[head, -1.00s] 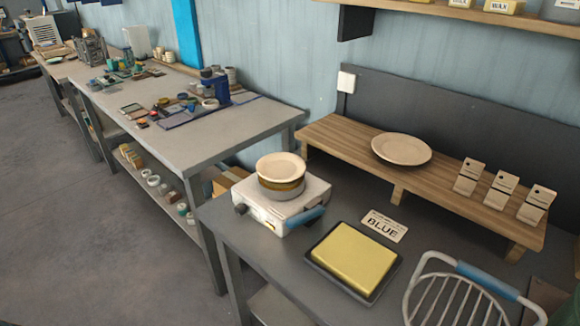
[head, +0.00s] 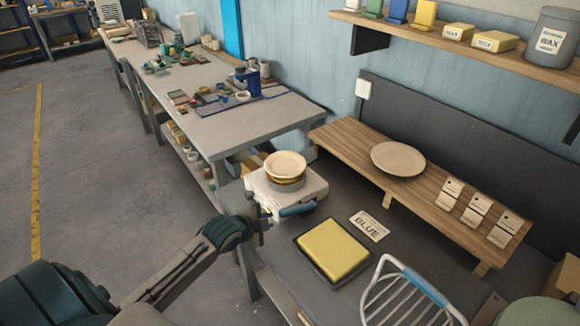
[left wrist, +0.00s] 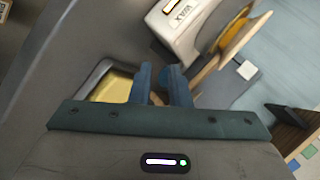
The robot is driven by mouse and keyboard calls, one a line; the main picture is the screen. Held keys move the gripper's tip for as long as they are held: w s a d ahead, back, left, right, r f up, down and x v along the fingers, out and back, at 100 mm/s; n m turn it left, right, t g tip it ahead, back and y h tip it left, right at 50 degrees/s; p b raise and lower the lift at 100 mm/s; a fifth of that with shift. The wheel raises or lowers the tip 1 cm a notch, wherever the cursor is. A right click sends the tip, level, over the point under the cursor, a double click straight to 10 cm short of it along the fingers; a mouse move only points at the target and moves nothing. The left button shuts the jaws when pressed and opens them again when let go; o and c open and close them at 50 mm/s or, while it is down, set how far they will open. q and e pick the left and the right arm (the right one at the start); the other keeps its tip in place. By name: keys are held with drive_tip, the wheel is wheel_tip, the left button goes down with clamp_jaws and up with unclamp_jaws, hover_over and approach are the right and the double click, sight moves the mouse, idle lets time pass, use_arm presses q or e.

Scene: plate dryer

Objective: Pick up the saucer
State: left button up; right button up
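A small cream saucer (head: 285,164) rests on top of a round tan pot (head: 287,184), which stands on a white warmer (head: 262,192). In the left wrist view the saucer (left wrist: 238,42) shows nearly edge-on at the upper right, beside the warmer (left wrist: 185,25) with its WAX label. A larger cream plate (head: 398,159) lies on the wooden shelf. My left gripper (head: 266,212) is in front of the warmer, lower than the saucer and apart from it. Its fingers (left wrist: 159,75) are a little apart with nothing between them. My right gripper is not in view.
A wire rack (head: 400,300) stands at the near right. The wooden shelf (head: 345,140) runs behind.

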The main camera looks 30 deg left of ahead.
sight(284, 177)
use_arm(q)
drive_tip(key=w+a+r+m, duration=0.1)
drive_tip(key=w, duration=0.2)
drive_tip(key=w+a+r+m+t+p, duration=0.1)
drive_tip(key=w+a+r, duration=0.1)
drive_tip(key=w, duration=0.2)
drive_tip(key=w+a+r+m+t, duration=0.1)
drive_tip(key=w, duration=0.3)
drive_tip(key=shift+w+a+r+p, duration=0.1)
drive_tip(key=shift+a+r+p, duration=0.2)
drive_tip(key=shift+p, duration=0.05)
drive_tip(key=shift+w+f, duration=0.2)
drive_tip(key=shift+w, duration=0.05)
drive_tip(key=shift+w+d+p, duration=0.1)
drive_tip(key=shift+w+p, duration=0.35)
drive_tip(key=shift+p, duration=0.1)
drive_tip(key=p+x, duration=0.2)
drive_tip(key=x, duration=0.2)
drive_tip(key=shift+d, duration=0.2)
drive_tip(key=shift+w+f, duration=0.15)
drive_tip(key=shift+w, duration=0.05)
drive_tip(key=shift+s, duration=0.1)
drive_tip(key=shift+c, duration=0.3)
clamp_jaws()
